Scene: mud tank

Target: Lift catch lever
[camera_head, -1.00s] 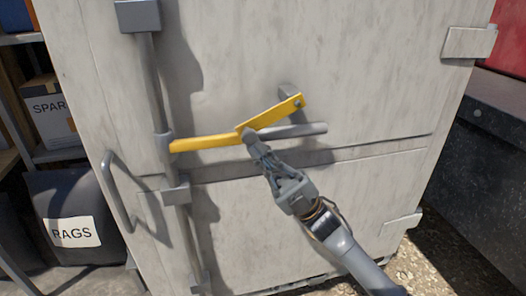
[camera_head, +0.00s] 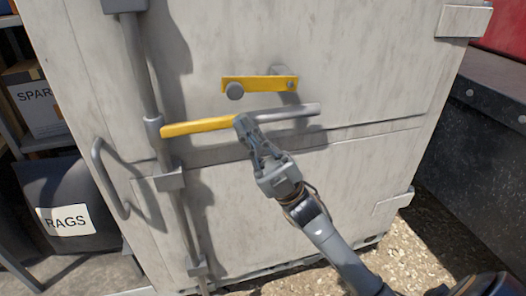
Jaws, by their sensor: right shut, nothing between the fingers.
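The catch lever (camera_head: 262,83) is a short yellow bar on the pale tank door, with a pivot at its right end and a round grey knob (camera_head: 235,91) at its left end. It lies about level, above and apart from the long handle (camera_head: 197,127), which is yellow on its left and grey on its right. My right gripper (camera_head: 242,121) is shut and empty. Its fingertips are just below the knob and overlap the middle of the handle in the picture; I cannot tell whether they touch it. My left gripper is not in view.
A vertical grey lock rod (camera_head: 141,66) runs down the left of the door, with a bent grab handle (camera_head: 106,178) beside it. Shelving with a "RAGS" bag (camera_head: 67,221) stands left. A dark bin (camera_head: 470,140) stands right. Gravel shows below.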

